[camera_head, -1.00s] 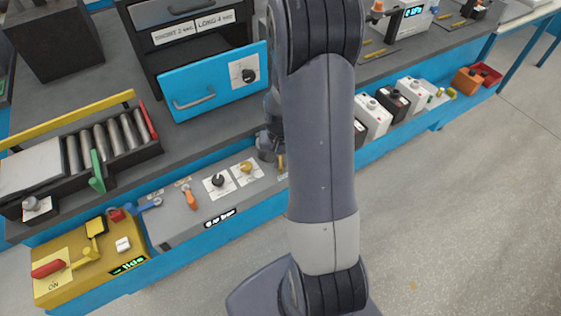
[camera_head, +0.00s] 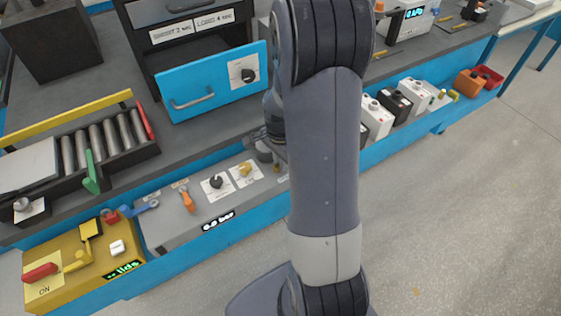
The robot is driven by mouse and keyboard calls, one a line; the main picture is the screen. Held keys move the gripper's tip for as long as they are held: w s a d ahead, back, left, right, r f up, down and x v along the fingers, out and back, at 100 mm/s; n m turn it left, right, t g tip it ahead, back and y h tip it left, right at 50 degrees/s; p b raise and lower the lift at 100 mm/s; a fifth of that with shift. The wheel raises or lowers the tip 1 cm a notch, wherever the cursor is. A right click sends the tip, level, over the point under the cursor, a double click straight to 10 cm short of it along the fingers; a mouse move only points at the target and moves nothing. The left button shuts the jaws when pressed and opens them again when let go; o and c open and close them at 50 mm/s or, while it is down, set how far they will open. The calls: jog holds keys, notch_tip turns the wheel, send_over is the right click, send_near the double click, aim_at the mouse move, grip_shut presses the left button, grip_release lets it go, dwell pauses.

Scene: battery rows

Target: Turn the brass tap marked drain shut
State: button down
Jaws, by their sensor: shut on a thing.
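A brass-coloured tap (camera_head: 277,168) shows as a small piece at the right end of the grey panel (camera_head: 206,212), beside my arm. Most of it is hidden by my gripper and arm, and the label near it is too small to read. My gripper (camera_head: 272,154) is down at this tap and partly hidden behind my arm. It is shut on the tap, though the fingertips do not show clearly.
A blue drawer (camera_head: 213,83) stands open behind. A yellow box (camera_head: 85,265) is at lower left.

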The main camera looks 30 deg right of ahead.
jog(key=shift+m, duration=0.8)
jog(key=c, duration=1.4)
grip_release()
jog(key=shift+c, duration=0.2)
notch_tip(320, 180, up, 11)
jog(key=shift+f, duration=0.2)
